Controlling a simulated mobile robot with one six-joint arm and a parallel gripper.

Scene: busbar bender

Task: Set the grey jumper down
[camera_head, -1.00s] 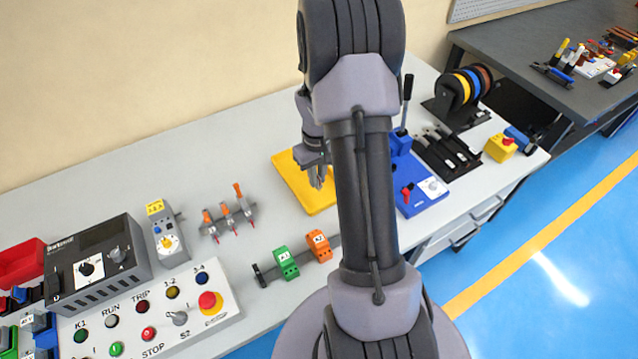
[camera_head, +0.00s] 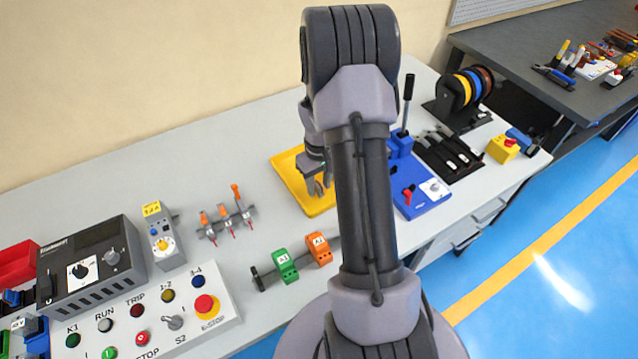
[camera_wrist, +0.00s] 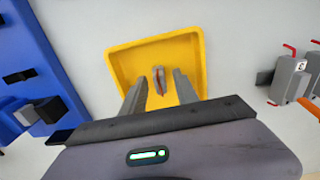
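The yellow tray (camera_head: 288,170) lies on the workbench and also fills the middle of the wrist view (camera_wrist: 125,60). My gripper (camera_head: 319,187) is over the tray, pointing down. In the wrist view its two fingers (camera_wrist: 159,80) stand apart. A small grey piece with a reddish strip, which looks like the grey jumper (camera_wrist: 159,80), shows between the fingers, over the tray floor. Gaps show on both sides of it, so the fingers look clear of it. Whether it rests fully on the tray floor is hard to tell. The head view does not show it clearly.
The blue bender (camera_head: 424,197) with its upright lever stands right of the tray. Orange-handled clamps (camera_head: 227,219) stand to its left. Green (camera_head: 285,265) and orange (camera_head: 318,248) blocks sit on a rail in front. A control panel (camera_head: 140,318) is at lower left.

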